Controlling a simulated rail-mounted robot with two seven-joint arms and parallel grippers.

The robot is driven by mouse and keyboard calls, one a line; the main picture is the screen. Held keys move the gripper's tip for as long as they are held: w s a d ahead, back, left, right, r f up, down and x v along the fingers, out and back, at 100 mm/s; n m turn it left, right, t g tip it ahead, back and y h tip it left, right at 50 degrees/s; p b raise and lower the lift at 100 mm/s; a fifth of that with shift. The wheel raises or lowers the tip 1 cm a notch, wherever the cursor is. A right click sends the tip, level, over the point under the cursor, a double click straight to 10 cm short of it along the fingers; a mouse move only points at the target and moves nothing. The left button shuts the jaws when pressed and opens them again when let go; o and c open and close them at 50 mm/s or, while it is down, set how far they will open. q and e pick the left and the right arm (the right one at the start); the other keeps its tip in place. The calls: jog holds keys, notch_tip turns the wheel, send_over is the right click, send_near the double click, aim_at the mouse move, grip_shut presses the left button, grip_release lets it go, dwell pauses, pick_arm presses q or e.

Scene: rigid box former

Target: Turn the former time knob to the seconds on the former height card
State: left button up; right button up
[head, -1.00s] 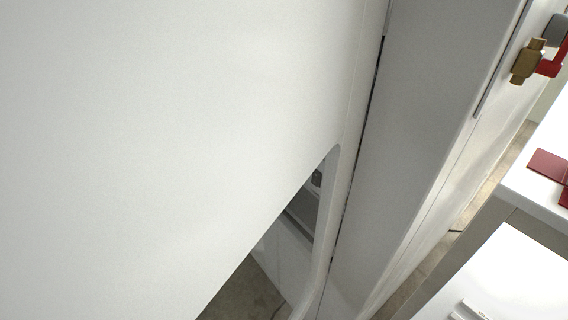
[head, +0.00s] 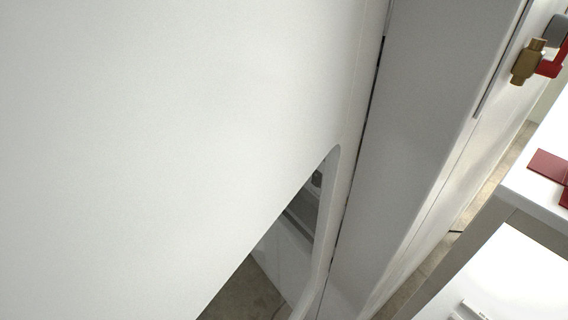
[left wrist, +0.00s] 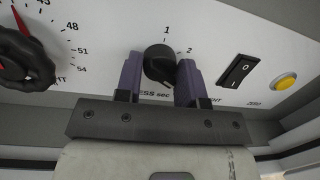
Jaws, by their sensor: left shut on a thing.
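In the left wrist view the black time knob (left wrist: 158,63) sits on the white control panel. The numbers 1 and 2 show above and to the right of it, with part of a label ending in "sec" below. My left gripper (left wrist: 160,82) is shut on this knob, one purple finger on each side. The pointer of the knob cannot be made out clearly. The height card is not recognisable in any view. My right gripper is not in view.
Left of the knob is a larger black dial (left wrist: 22,58) with a red pointer and a scale. To the right are a black rocker switch (left wrist: 238,71) and a yellow button (left wrist: 285,82). In the head view a large white panel (head: 150,130) fills the left; a brass and red fitting (head: 528,62) is top right.

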pick_arm(q)
jog(key=shift+f, duration=0.15)
jog(key=o, duration=0.9)
jog(key=shift+a, duration=0.1)
jog(key=p+v, duration=0.7)
jog(key=v, duration=0.6)
jog(key=shift+s+a, duration=0.2)
jog(key=shift+a, duration=0.15)
